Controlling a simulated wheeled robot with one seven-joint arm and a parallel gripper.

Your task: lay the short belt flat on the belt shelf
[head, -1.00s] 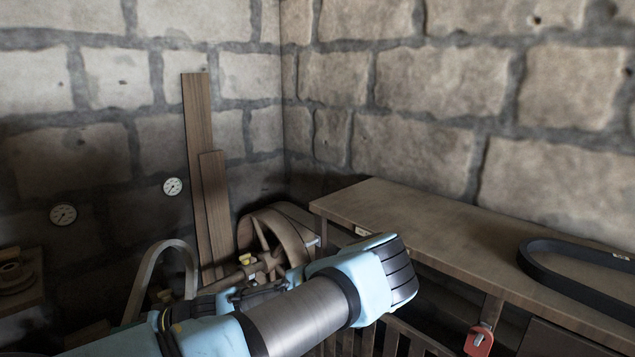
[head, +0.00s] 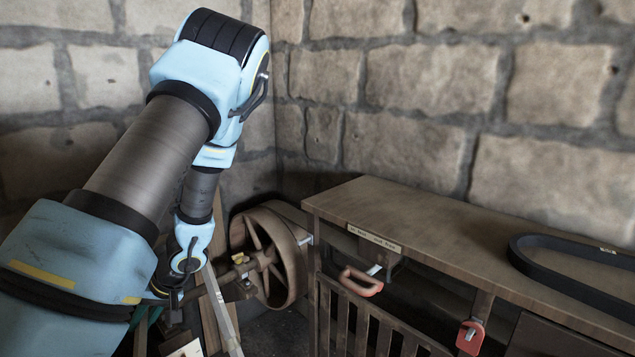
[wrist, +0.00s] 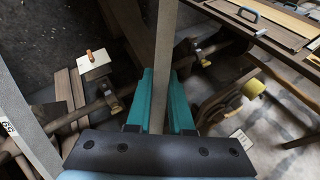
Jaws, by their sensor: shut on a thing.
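My gripper (wrist: 160,85) has teal fingers shut on a grey flat band, which I take to be the short belt (wrist: 164,35). The belt rises between the fingers in the wrist view, and a second grey run with a label shows at the left. In the head view a pale strip of it (head: 222,310) hangs low beside my arm, and my fingers are largely hidden. The wooden bench top with a label on its front edge, seemingly the belt shelf (head: 420,215), is to the right, apart from my gripper. A black belt loop (head: 523,262) lies flat on its right part.
A spoked wheel (head: 270,255) on a shaft stands between my arm and the bench. Red-handled parts (head: 360,281) hang at the bench front, above a slatted rack (head: 345,325). Stone walls close off the back. The bench top's left and middle are clear.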

